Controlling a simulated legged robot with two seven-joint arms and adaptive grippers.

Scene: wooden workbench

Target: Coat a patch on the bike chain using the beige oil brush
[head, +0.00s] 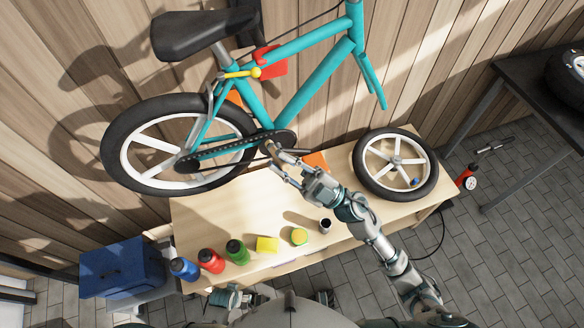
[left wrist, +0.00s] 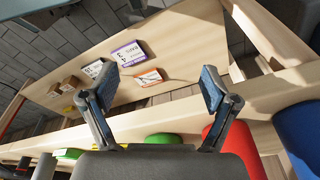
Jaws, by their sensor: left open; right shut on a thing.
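The teal bike hangs above the bench. Its dark bike chain (head: 226,149) runs from the rear wheel hub to the crank. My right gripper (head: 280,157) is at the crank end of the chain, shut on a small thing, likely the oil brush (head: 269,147). Only a small light-coloured part of it shows, and I cannot tell whether it touches the chain. My left gripper (left wrist: 160,88) is open and empty in the left wrist view, with its two fingers wide apart above the bench edge. In the head view it is low, near the bench's front edge.
A loose wheel (head: 371,184) is at right. Boxes (left wrist: 129,53) lie on a lower shelf.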

